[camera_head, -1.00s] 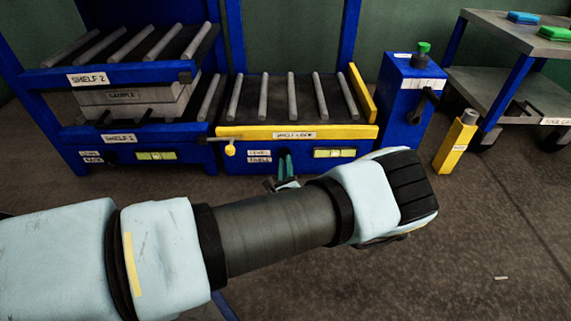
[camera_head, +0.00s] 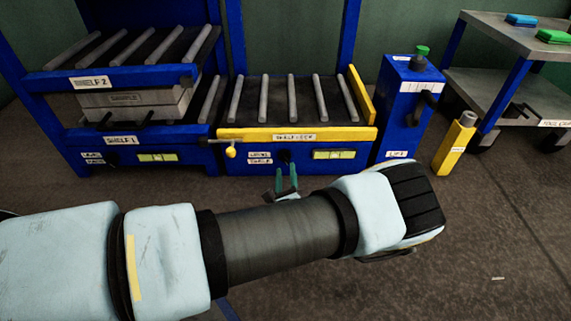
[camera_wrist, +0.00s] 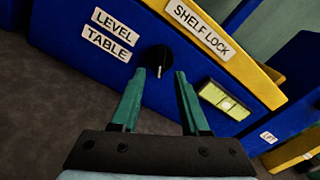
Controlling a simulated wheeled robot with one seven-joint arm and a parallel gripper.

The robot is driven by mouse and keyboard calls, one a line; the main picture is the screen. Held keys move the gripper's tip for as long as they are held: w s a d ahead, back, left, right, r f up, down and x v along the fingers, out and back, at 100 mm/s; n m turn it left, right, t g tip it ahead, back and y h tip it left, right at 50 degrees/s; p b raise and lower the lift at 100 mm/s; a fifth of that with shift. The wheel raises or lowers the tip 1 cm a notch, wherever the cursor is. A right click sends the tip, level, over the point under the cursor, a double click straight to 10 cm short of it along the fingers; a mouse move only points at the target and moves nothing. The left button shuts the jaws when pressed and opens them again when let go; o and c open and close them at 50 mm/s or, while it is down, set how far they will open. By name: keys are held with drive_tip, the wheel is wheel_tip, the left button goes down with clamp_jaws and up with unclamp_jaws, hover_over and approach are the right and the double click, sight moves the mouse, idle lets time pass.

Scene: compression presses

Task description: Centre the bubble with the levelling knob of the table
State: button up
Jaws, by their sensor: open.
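The black levelling knob (camera_wrist: 157,59) sits on the blue table front beside the "LEVEL TABLE" label (camera_wrist: 106,34). It has a pale pointer mark aimed downward. It also shows in the head view (camera_head: 285,155). My gripper (camera_wrist: 166,73) has two green fingers, open and empty, with the knob just beyond the tips and apart from them, as far as I can tell. In the head view my gripper (camera_head: 287,172) is just below the knob. The yellow-green level vial (camera_wrist: 222,101) is right of the knob; its pale bubble (camera_wrist: 227,104) looks near the middle, perhaps slightly right.
The yellow shelf lock bar (camera_head: 290,133) runs above the knob. Another shelf with its own vial (camera_head: 157,157) is at left. A blue lift box (camera_head: 408,105), a yellow post (camera_head: 454,145) and a tool cart (camera_head: 515,75) stand right. Floor in front is open.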

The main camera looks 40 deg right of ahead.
drive_tip(key=p+v, duration=0.2)
drive_tip(key=v, duration=0.5)
drive_tip(key=shift+s+a, duration=0.2)
drive_tip(key=shift+a, duration=0.05)
